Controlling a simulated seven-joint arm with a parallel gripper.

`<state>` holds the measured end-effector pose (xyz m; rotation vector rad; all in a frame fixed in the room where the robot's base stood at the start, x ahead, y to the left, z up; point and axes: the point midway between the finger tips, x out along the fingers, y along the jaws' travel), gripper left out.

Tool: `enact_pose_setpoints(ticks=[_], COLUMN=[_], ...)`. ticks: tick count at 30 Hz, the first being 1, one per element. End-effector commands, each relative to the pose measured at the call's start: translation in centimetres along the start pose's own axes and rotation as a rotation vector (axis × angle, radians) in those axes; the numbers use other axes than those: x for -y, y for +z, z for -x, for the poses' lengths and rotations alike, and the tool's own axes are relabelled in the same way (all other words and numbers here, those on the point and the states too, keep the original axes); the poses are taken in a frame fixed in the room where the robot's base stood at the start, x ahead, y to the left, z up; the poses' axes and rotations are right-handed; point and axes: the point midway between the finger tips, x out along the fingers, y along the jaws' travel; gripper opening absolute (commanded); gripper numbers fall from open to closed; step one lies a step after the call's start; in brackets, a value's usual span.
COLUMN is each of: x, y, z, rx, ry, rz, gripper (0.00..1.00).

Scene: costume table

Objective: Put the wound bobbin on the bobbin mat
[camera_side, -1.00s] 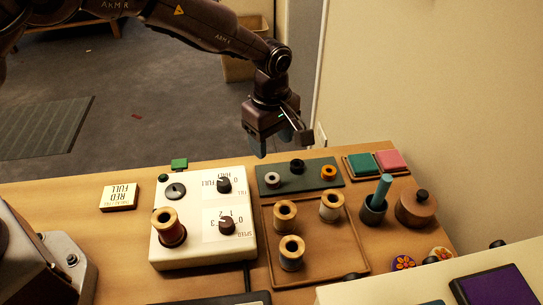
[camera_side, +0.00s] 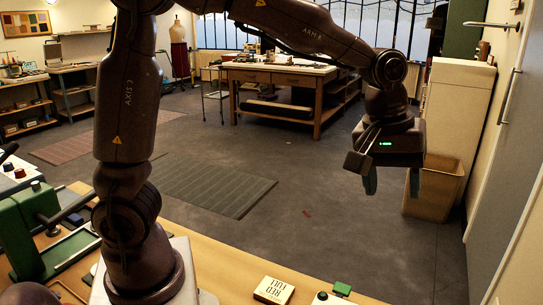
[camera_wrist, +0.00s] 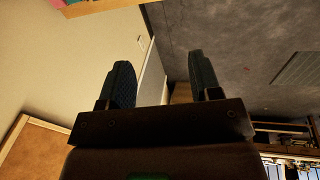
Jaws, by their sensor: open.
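My gripper (camera_side: 392,183) hangs in the air beyond the far edge of the work table, fingers pointing down, in the side view. Its two dark fingers are apart with nothing between them. The wrist view also shows the open, empty gripper (camera_wrist: 158,66). Neither current view shows the wound bobbin or the bobbin mat. The side view is aimed mostly at the room, with only a strip of the work table (camera_side: 220,272) along the bottom.
A green machine (camera_side: 25,235) stands at the left. A bin (camera_side: 434,190) is behind my gripper. Open floor lies beyond the table.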

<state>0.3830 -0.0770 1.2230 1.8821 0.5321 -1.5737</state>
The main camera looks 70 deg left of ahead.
Motion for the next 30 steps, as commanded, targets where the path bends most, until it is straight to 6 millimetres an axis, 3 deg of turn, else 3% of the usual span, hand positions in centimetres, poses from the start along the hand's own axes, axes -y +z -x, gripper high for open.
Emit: enact_pose_setpoints(ticks=[1,6,12,15,21,30], x=[1.8,7.8,13.9,15.8,17.2,17.2], y=[0.4,2.6,5.8,7.0,7.9,7.9], z=[2.1,6.3,8.0,8.0,7.7,7.7], rx=[-0.024,-0.114,-0.228,-0.268,-0.299,-0.298], ry=[0.025,0.066,0.059,0.045,0.027,0.027], rz=[-0.063,-0.318,-0.588,-0.679,-0.76,-0.762], gripper=[0.58,0.58,0.58,0.58,0.58,0.58])
